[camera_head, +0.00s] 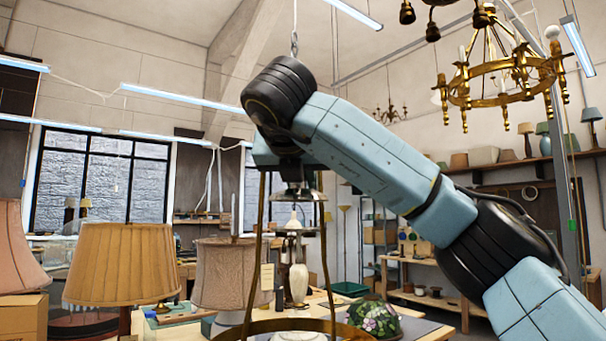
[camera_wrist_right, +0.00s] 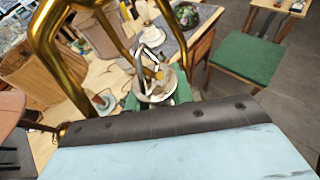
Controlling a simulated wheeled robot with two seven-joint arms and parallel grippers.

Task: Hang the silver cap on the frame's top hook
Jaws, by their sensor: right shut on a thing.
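The silver cap (camera_head: 297,195) is a shallow metal dome below my right gripper (camera_head: 292,178), inside the upper part of the brass frame. My right gripper points down and is shut on the cap's top; my wrist hides most of the grip. In the right wrist view, the cap (camera_wrist_right: 157,90) shows as a pale disc with a thin loop. The brass frame (camera_head: 257,245) has slim legs on both sides of the cap, and its thick curved bars show in the right wrist view (camera_wrist_right: 45,35). The frame's top hook is hidden behind my wrist. My left gripper is out of view.
A chain (camera_head: 294,42) hangs above my wrist. Pleated lampshades (camera_head: 122,262) stand at the left. A stained-glass shade (camera_head: 375,318) lies on the table at the lower right. A brass chandelier (camera_head: 505,75) hangs at the upper right.

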